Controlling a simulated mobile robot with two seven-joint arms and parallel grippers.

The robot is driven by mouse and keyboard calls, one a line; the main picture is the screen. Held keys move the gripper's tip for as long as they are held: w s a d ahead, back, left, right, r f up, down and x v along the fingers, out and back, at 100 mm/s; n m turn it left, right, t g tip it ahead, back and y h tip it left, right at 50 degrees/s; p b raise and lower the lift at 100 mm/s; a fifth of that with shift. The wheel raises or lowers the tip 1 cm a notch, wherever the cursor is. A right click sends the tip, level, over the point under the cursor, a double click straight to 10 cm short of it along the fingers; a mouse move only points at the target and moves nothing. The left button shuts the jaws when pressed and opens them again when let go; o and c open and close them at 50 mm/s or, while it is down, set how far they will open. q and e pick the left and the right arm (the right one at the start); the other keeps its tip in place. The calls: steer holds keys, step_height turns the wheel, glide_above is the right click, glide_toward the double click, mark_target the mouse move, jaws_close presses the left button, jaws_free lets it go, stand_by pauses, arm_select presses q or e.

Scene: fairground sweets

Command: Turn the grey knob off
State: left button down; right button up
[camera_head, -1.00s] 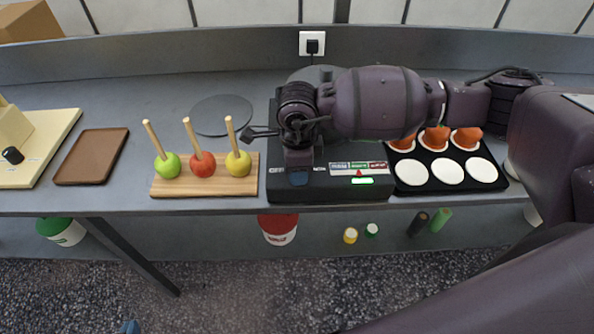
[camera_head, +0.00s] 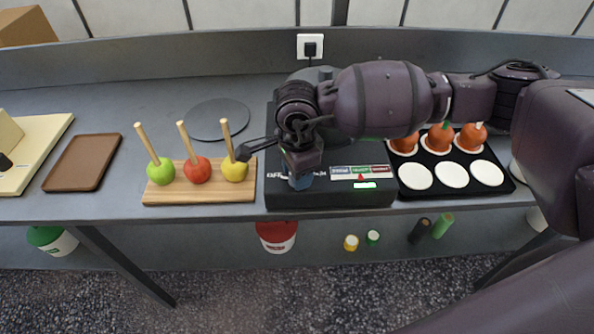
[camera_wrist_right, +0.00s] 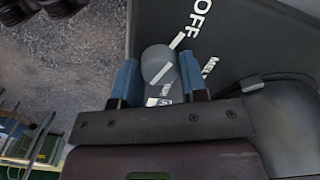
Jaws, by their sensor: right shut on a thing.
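The grey knob (camera_wrist_right: 159,64) is round, with a white line on its face, and sits on the front panel of the black cooker (camera_head: 330,198). My right gripper (camera_wrist_right: 159,80) is shut on the knob, with a blue finger on each side. The word OFF and a short white tick show on the panel beyond the knob in the right wrist view. Part of another label shows to its right. Which end of the knob's line is the pointer is hard to tell. In the head view my right gripper (camera_head: 300,180) hides the knob.
A wooden board (camera_head: 200,197) with three apples on sticks stands left of the cooker. A black tray (camera_head: 450,188) with white discs and orange-brown apples stands right. A brown tray (camera_head: 85,163) lies far left. A plug (camera_head: 310,48) sits in the wall socket.

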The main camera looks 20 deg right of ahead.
steer(key=o, duration=0.9)
step_height(320, 180, up, 11)
stand_by(0.6)
